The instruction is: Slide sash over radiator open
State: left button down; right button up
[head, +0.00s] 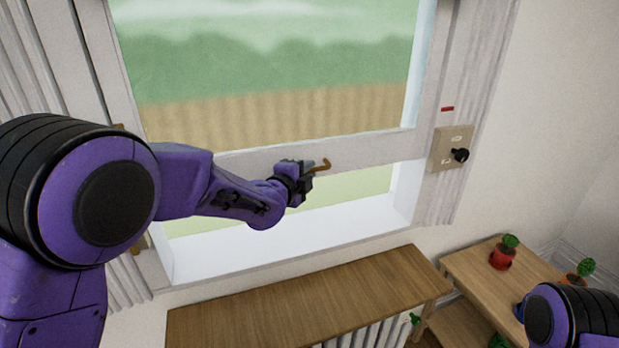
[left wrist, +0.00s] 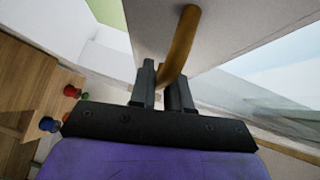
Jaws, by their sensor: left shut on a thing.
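The window sash has a white bottom rail (head: 375,148), which stands clear above the white sill (head: 290,240) with an open gap between them. A curved brass handle (head: 322,165) sits on the rail. My left gripper (head: 306,172) is at the rail, with its fingers shut on the handle. In the left wrist view, the handle (left wrist: 183,42) runs down from the rail between the fingertips (left wrist: 163,90). The white radiator (head: 365,335) shows partly beneath a wooden shelf below the window. My right gripper is out of view.
The wooden shelf (head: 300,298) juts out below the sill. A wooden side table (head: 485,270) at right holds a cactus in a red pot (head: 502,258) and another plant. A beige wall panel with a black knob (head: 460,155) is right of the window.

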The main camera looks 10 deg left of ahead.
pick_arm(q)
jog(key=shift+r, duration=0.1)
jog(key=c, duration=1.2)
grip_release()
jog(key=shift+s, duration=0.1)
jog(key=b+v, duration=0.2)
jog(key=v, duration=0.8)
jog(key=shift+b, duration=0.35)
jog(key=shift+s+a, duration=0.15)
jog(key=shift+s, duration=0.1)
